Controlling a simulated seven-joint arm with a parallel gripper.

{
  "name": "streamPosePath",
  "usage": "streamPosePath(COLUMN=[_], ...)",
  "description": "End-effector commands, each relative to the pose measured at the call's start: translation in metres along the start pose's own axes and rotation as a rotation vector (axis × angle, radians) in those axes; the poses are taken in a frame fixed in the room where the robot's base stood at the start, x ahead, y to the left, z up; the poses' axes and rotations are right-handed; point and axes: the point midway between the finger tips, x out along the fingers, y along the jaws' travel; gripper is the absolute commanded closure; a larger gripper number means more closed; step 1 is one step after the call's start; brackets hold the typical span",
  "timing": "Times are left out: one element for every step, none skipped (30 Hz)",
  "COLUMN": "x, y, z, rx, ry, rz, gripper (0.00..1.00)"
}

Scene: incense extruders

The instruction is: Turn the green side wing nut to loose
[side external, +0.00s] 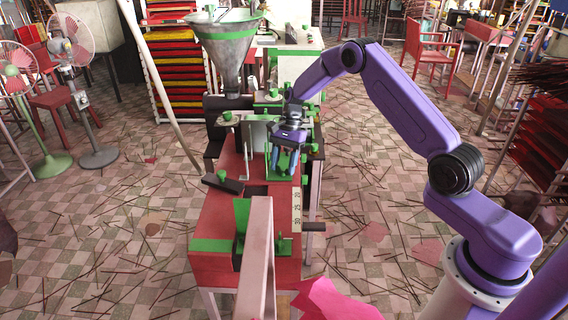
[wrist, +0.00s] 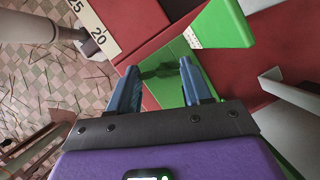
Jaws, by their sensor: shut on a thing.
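My gripper (side external: 289,168) points down over the middle of the red extruder body in the side external view. In the wrist view its two blue fingers (wrist: 160,78) stand some way apart, one on each side of a dark green wing nut (wrist: 163,71).
The red extruder (side external: 215,215) carries a numbered scale (side external: 297,208) along its side. A metal hopper (side external: 228,55) rises behind. A green wedge-shaped guide (wrist: 222,27) stands close to the fingers. Several green knobs and posts crowd the bench. The tiled floor is strewn with sticks.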

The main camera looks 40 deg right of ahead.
Motion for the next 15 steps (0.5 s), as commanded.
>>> streamPosePath(x=[0.0,-0.0003,-0.0003,-0.0004,-0.0003,-0.0001,-0.0001,-0.0002,-0.0002,-0.0003,-0.0005,-0.0006,-0.0005,-0.0004,-0.0003], y=[-0.0011,-0.0013,-0.0014,-0.0015,-0.0018,-0.0017,-0.0018,-0.0021,-0.0023,-0.0022,-0.0023,-0.0025,-0.0025,-0.0025,-0.0025], z=[0.0001,0.0003,0.0001,0.0001,0.0002,0.0002,0.0004,0.0004,0.0005,0.0006,0.0005,0.0002,0.0002,0.0003,0.0004], rx=[-0.038,-0.061,-0.091,-0.111,-0.131,-0.157,-0.175,-0.193,-0.213,-0.229,-0.242,-0.258,-0.27,-0.28,-0.291], ry=[0.0,0.0,0.001,0.0,0.0,0.0,0.0,0.0,0.0,0.0,0.0,0.001,0.001,0.0,0.0], rz=[0.015,0.024,0.036,0.045,0.053,0.064,0.072,0.078,0.087,0.093,0.099,0.105,0.11,0.114,0.119], gripper=[0.82,0.82,0.82,0.82,0.82,0.82,0.82,0.82,0.82,0.82,0.82,0.82,0.82,0.82,0.82])
